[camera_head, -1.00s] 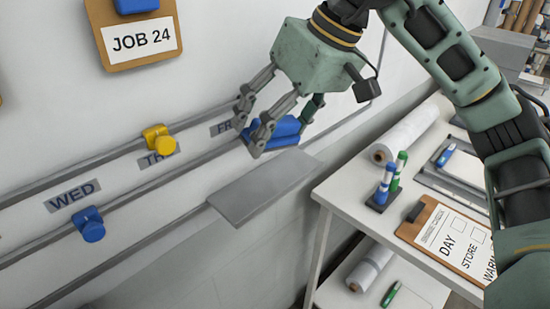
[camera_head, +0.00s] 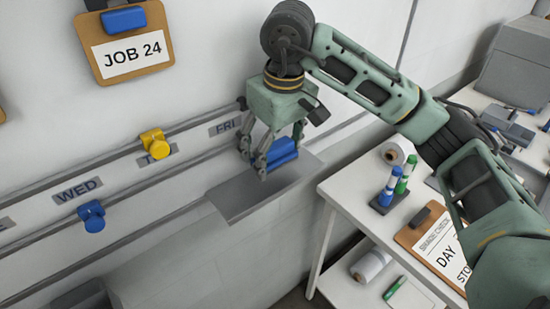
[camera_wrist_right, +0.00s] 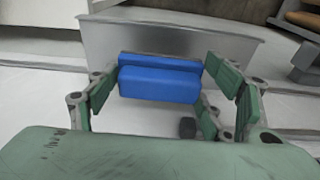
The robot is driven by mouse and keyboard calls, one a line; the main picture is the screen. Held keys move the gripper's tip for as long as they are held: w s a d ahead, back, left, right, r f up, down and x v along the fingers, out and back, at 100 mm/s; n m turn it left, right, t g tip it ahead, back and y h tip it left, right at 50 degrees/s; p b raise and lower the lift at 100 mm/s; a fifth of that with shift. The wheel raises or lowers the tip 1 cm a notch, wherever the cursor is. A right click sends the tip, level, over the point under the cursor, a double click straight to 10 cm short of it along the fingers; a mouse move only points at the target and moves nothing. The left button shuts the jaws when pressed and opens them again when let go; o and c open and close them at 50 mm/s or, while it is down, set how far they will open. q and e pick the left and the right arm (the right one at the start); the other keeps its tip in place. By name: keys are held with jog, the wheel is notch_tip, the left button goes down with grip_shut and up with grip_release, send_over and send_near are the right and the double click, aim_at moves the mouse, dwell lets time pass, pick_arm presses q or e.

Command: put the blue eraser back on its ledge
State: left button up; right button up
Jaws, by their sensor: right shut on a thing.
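The blue eraser (camera_head: 283,152) is a two-part blue block between the fingers of my right gripper (camera_head: 274,157). The gripper points down and is shut on it. The grey ledge (camera_head: 240,201) juts from the wall below the FRI label, and the eraser is over its back right part. I cannot tell whether the eraser touches the ledge. In the right wrist view, the eraser (camera_wrist_right: 160,80) lies lengthwise between the finger pads, with a grey surface behind it. My left gripper is out of view.
Wall rails carry a yellow magnet (camera_head: 154,143) and a blue magnet (camera_head: 92,216) left of the ledge. A clipboard marked JOB 24 (camera_head: 125,52) hangs above. A white table (camera_head: 345,205) at right holds markers (camera_head: 393,187), a paper roll (camera_head: 398,152) and another clipboard.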

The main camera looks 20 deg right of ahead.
aim_at(274, 165)
jog(key=f+p, duration=0.1)
jog(key=f, duration=0.1)
jog(key=f+p, duration=0.1)
jog(key=shift+a+f, duration=0.2)
jog(key=shift+f, duration=0.15)
jog(key=shift+w+f, duration=0.1)
jog(key=shift+f, duration=0.1)
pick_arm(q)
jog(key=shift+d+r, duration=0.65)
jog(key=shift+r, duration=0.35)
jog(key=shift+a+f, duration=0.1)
pick_arm(e)
jog(key=o, duration=1)
jog(key=shift+f, duration=0.1)
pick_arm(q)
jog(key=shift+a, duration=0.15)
